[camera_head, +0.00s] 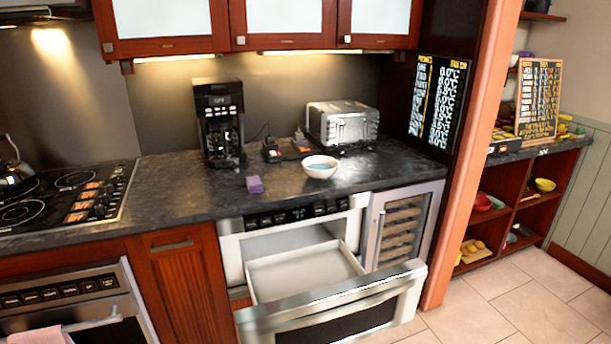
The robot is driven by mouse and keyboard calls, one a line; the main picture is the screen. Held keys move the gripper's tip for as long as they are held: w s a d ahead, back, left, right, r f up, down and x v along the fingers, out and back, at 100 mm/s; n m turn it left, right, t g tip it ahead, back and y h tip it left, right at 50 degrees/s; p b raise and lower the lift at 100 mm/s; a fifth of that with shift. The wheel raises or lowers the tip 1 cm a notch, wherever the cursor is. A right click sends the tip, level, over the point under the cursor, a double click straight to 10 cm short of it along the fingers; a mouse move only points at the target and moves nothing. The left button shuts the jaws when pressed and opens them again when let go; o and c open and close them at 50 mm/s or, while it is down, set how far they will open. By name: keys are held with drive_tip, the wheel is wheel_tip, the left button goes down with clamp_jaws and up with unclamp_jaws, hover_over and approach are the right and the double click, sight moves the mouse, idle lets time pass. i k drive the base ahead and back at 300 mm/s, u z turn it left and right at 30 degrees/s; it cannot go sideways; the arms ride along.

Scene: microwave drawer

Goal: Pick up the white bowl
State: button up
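The white bowl (320,167) stands upright on the dark countertop (170,200), close to its front edge and above the microwave drawer. Its inside looks bluish. The microwave drawer (300,272) below it is pulled open, and the part of its inside that shows is empty. My gripper is not in view.
A silver toaster (342,124) stands behind the bowl, with small dark and orange items (286,149) beside it. A coffee maker (219,122) and a small purple block (254,185) are to the left. The open drawer front (335,305) juts out over the tiled floor (480,318).

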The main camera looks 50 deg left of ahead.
sight(318, 167)
drive_tip(key=u, duration=1.3)
